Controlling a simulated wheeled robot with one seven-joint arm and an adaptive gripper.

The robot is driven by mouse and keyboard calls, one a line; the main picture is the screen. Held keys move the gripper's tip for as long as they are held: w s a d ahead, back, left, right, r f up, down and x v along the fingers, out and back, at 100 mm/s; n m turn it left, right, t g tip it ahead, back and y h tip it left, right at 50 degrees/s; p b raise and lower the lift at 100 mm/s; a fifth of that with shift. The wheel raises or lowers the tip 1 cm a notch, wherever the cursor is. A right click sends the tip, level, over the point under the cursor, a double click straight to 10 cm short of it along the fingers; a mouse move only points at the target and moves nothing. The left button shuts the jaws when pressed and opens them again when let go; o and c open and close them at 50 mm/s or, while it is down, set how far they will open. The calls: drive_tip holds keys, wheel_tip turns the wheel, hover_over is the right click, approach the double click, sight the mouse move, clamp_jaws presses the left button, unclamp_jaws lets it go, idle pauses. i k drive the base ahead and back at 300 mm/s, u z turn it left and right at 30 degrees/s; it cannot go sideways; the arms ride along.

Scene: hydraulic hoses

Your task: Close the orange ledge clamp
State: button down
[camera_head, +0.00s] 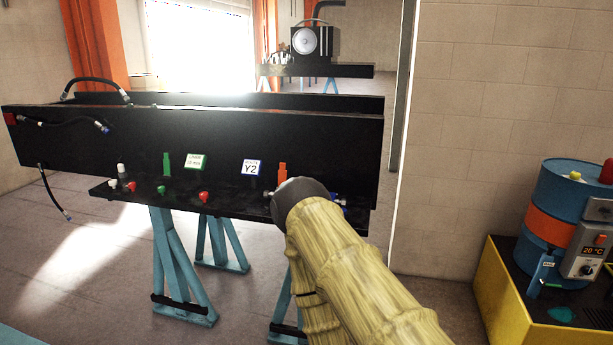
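The orange ledge clamp (282,174) stands upright near the right end of the black ledge (235,204), just right of the white Y2 sign. Its upper part shows above my arm's dark rounded end, and its lower part is hidden. Whether it is open or closed cannot be told at this size. My arm, in a yellowish ribbed sleeve, rises from the bottom right and covers part of the ledge. My gripper's fingers do not show, so their place relative to the clamp cannot be told.
A similar green clamp (166,163), a green-edged sign (196,162) and red and white caps sit along the ledge. Black hoses (70,124) hang at the left. Blue trestles (178,265) stand below. A blue-orange drum (553,225) stands in a yellow tray at the right.

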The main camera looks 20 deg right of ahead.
sight(282, 171)
drive_tip(key=z, duration=0.75)
